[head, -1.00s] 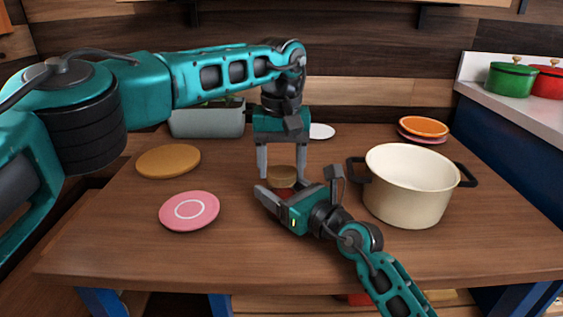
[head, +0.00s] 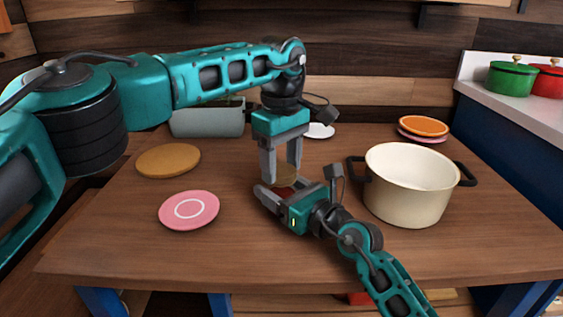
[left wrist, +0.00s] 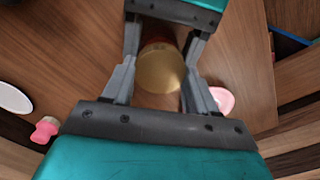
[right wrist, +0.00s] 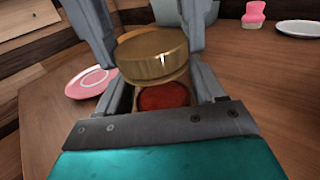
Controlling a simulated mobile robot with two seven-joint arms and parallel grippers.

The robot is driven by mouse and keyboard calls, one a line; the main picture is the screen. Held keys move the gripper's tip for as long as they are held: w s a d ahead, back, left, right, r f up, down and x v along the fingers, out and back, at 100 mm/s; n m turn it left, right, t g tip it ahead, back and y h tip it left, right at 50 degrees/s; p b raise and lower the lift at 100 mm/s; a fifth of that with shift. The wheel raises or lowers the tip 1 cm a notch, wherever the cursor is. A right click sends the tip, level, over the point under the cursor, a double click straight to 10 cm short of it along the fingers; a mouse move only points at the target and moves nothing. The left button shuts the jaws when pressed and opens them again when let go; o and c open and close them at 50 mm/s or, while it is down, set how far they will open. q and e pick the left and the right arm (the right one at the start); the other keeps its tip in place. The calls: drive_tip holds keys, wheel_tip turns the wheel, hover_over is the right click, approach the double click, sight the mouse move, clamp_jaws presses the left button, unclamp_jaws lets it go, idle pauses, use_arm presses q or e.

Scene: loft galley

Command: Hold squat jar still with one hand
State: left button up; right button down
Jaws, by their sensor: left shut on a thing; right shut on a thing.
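The squat jar has a gold-brown lid (head: 285,175) and a red body (head: 284,190), mostly hidden by the fingers. My left gripper (head: 281,172) comes down from above, its fingers shut on the lid's sides. The lid (left wrist: 160,68) shows between those fingers in the left wrist view. My right gripper (head: 279,191) lies low by the table, its fingers shut around the jar's body. In the right wrist view the lid (right wrist: 152,57) is over the red of the jar (right wrist: 163,97). I cannot tell whether lid and jar are apart.
A cream pot (head: 408,190) with dark handles stands right of the jar. A pink plate (head: 189,210) and a tan round board (head: 168,160) lie to the left. A grey bin (head: 207,122) and stacked plates (head: 423,128) are farther back. The front of the table is clear.

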use_arm(q)
drive_tip(key=n, duration=0.5)
drive_tip(key=shift+n, duration=0.4)
drive_tip(key=n, duration=2.1)
drive_tip(key=shift+n, duration=0.4)
drive_tip(key=n, duration=0.5)
drive_tip(key=shift+r+n, duration=0.1)
drive_tip(key=shift+n, duration=0.2)
drive_tip(key=n, duration=1.2)
